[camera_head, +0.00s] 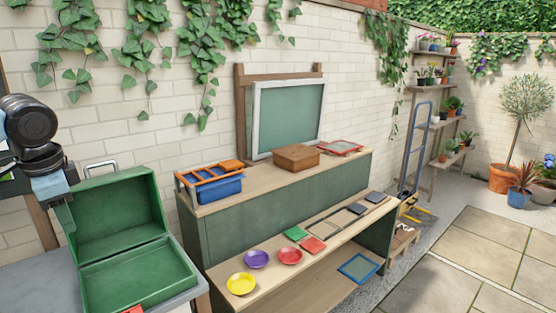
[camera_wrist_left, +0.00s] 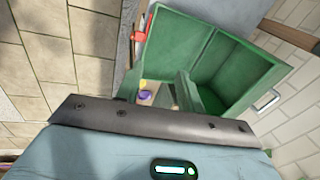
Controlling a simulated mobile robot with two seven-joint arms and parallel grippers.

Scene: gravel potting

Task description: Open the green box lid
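The green box (camera_head: 140,279) stands at the lower left on a grey-topped table. Its lid (camera_head: 112,212) is raised, standing steeply behind the open tray part, and the inside looks empty. A metal handle (camera_head: 100,166) shows behind the lid's top edge. My left gripper (camera_head: 62,208) is beside the lid's left edge; its fingertips are hard to make out there. In the left wrist view the fingers (camera_wrist_left: 158,88) are apart with nothing held between them, and the green box (camera_wrist_left: 212,55) lies beyond. I cannot tell whether a finger touches the lid. My right gripper is not in view.
A wooden bench (camera_head: 285,180) stands right of the box, with a blue crate (camera_head: 215,188) and a brown box (camera_head: 296,156). Its lower shelf holds yellow (camera_head: 241,284), purple (camera_head: 256,258) and red (camera_head: 289,256) dishes. A red object (camera_head: 132,309) is near the box's front.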

